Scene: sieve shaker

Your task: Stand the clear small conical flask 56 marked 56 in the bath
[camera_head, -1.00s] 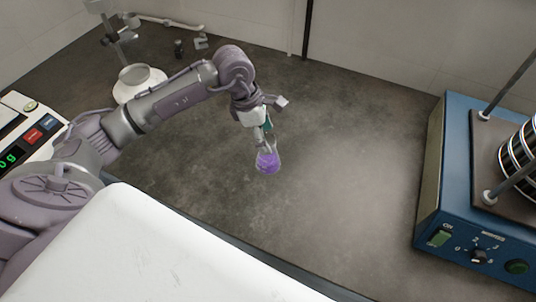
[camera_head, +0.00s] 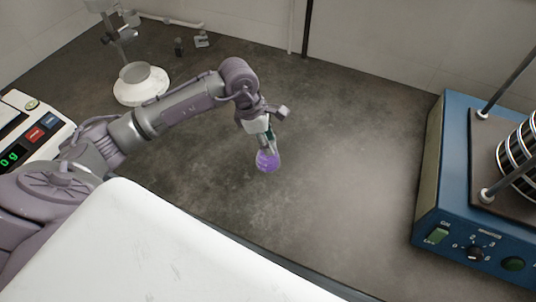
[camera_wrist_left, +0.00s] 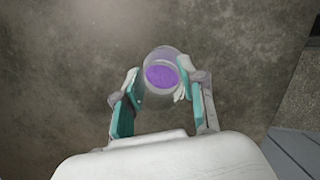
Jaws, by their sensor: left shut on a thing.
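A small clear conical flask (camera_head: 268,161) with purple liquid in it hangs from my left gripper (camera_head: 266,141) in the head view. In the left wrist view I look down into the mouth of the flask (camera_wrist_left: 162,75), with the purple liquid inside. The teal finger pads of my left gripper (camera_wrist_left: 158,92) are shut on the flask from both sides. The flask looks close to upright, over the dark bench; I cannot tell its height above it. Its marking cannot be read. I do not see a bath. My right gripper is not in view.
A blue sieve shaker (camera_head: 468,262) stands at the right. A balance (camera_head: 48,118) is at the left edge. A stand with a white round base (camera_head: 140,92) and small metal parts (camera_head: 202,39) are at the back left. The bench (camera_head: 340,150) between is clear.

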